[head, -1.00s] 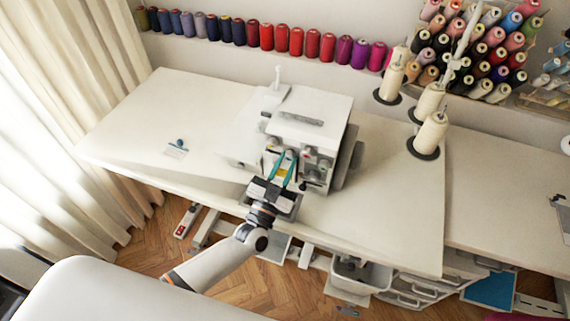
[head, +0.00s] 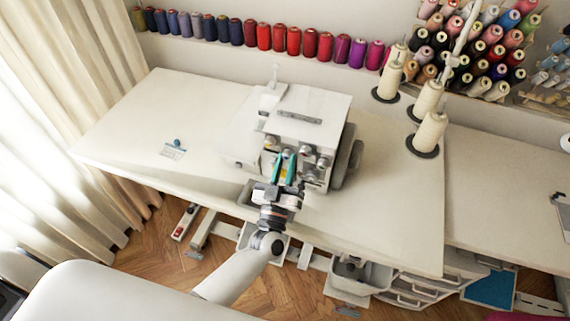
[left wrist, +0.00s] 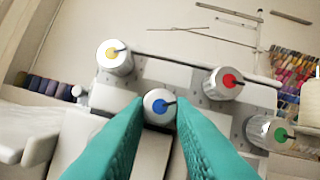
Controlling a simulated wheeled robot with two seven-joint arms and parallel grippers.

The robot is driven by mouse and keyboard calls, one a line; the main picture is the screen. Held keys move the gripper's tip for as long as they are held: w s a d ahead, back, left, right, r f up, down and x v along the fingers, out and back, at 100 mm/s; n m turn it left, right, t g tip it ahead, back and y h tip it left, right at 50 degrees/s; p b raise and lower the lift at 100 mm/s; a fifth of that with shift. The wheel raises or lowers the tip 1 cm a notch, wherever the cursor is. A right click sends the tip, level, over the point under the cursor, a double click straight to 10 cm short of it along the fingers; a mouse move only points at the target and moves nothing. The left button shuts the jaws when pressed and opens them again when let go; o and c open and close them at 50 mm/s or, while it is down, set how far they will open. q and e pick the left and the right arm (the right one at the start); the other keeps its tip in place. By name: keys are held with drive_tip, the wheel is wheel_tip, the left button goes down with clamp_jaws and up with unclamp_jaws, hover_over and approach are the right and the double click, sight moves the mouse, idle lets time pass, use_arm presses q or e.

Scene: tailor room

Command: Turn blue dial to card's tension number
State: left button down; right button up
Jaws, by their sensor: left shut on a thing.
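The white sewing machine (head: 308,128) stands on the table, with a row of dials on its front. The blue dial (left wrist: 158,106), a white knob with a blue cap and a dark pointer, shows between the teal fingertips of my left gripper (left wrist: 160,108). The fingers are shut on it. In the head view my left gripper (head: 285,162) reaches the machine's front from below and mostly hides this dial. My right gripper is not in view.
Close by are the yellow dial (left wrist: 114,56), the red dial (left wrist: 225,82) and the green dial (left wrist: 271,132). White thread cones (head: 430,132) stand right of the machine.

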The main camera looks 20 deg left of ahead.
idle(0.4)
use_arm(q)
drive_tip(key=c, duration=1.2)
unclamp_jaws()
drive_tip(key=shift+c, duration=0.2)
drive_tip(key=shift+s, duration=0.1)
drive_tip(key=shift+s+f, duration=0.25)
drive_tip(key=b+v, duration=0.3)
drive_tip(key=v, duration=0.8)
drive_tip(key=shift+s, duration=0.15)
drive_tip(key=shift+d+r, duration=0.15)
